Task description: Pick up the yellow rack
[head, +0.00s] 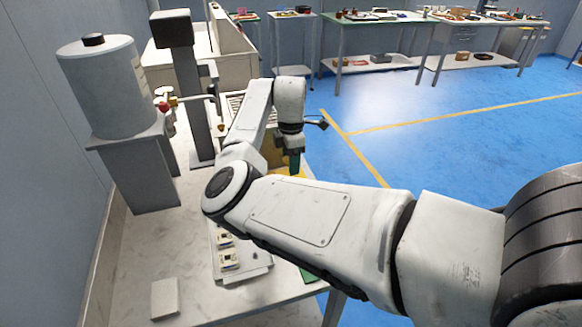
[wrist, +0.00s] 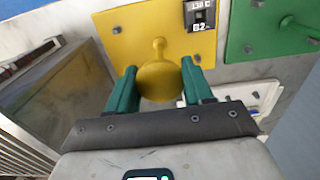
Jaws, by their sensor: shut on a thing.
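The yellow rack is a flat yellow plate with a round yellow knob on a stem and a small black-and-white label reading B2; it fills the upper middle of the wrist view (wrist: 125,38). My gripper (wrist: 158,76), with green fingers, is shut on the knob, one finger on each side. In the head view my gripper (head: 294,161) points down over the bench, and only a bit of the yellow rack (head: 274,157) shows past my arm. I cannot tell whether the rack touches the surface.
A green plate with its own knob (wrist: 245,30) lies right of the yellow rack. A white tray (head: 259,272) with small parts and a pale block (head: 165,298) lie on the bench. A grey tank (head: 102,85) stands at the left. Open blue floor (head: 430,150) lies to the right.

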